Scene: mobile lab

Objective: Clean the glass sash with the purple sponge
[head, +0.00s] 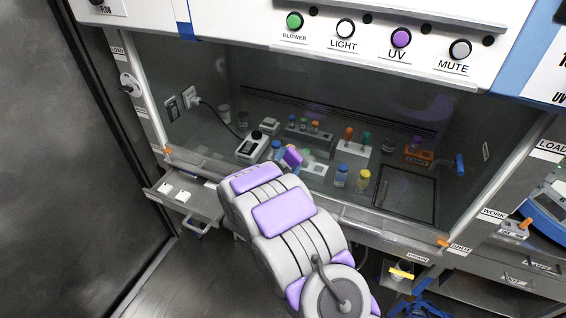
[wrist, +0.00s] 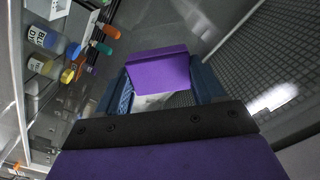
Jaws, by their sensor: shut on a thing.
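The purple sponge (wrist: 158,75) is held between the blue fingers of my gripper (wrist: 163,84); in the head view, the sponge (head: 291,157) shows as a small purple block just past my arm's end. My gripper is shut on it, mostly hidden behind my arm in the head view. The glass sash (head: 330,88) is a clear, faintly reflecting pane across the front of the cabinet. The sponge is near the sash's lower part; I cannot tell whether it touches the glass.
Behind the glass stand bottles with blue and yellow caps (head: 341,175), tube racks and a white device (head: 252,147). An open drawer (head: 185,197) juts out at the lower left. Control buttons (head: 345,28) line the panel above. Dark floor lies at the lower left.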

